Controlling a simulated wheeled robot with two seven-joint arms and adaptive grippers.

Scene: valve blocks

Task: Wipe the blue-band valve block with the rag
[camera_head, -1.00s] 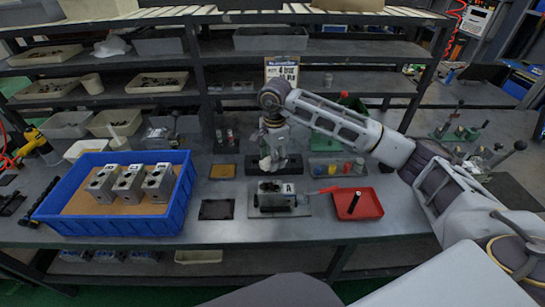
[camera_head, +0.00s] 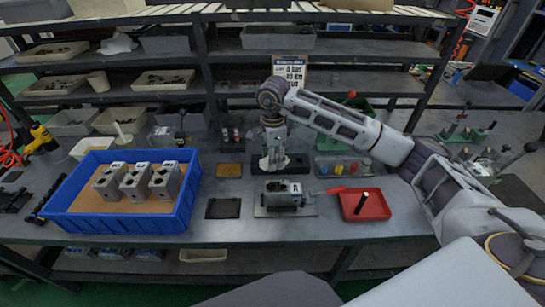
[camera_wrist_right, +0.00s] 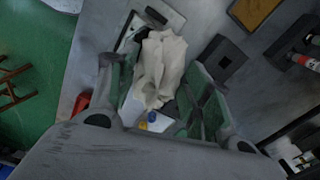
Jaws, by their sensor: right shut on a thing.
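My right gripper (camera_wrist_right: 160,85) is shut on a crumpled cream rag (camera_wrist_right: 160,68). In the head view the gripper (camera_head: 272,150) points down behind a grey valve block (camera_head: 284,188), apart from it. Three more grey valve blocks (camera_head: 136,182) stand upright in a blue crate (camera_head: 125,222) on the left. I cannot make out a blue band on any block. In the wrist view the rag covers part of what lies below it. My left gripper is not in view.
A red tray (camera_head: 377,209) with a black upright piece stands right of the plate. A dark mat (camera_head: 222,209) lies left of it, an orange-brown mat (camera_head: 229,170) behind. Small coloured jars (camera_head: 338,169) stand behind the tray. Shelves with bins rise at the back.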

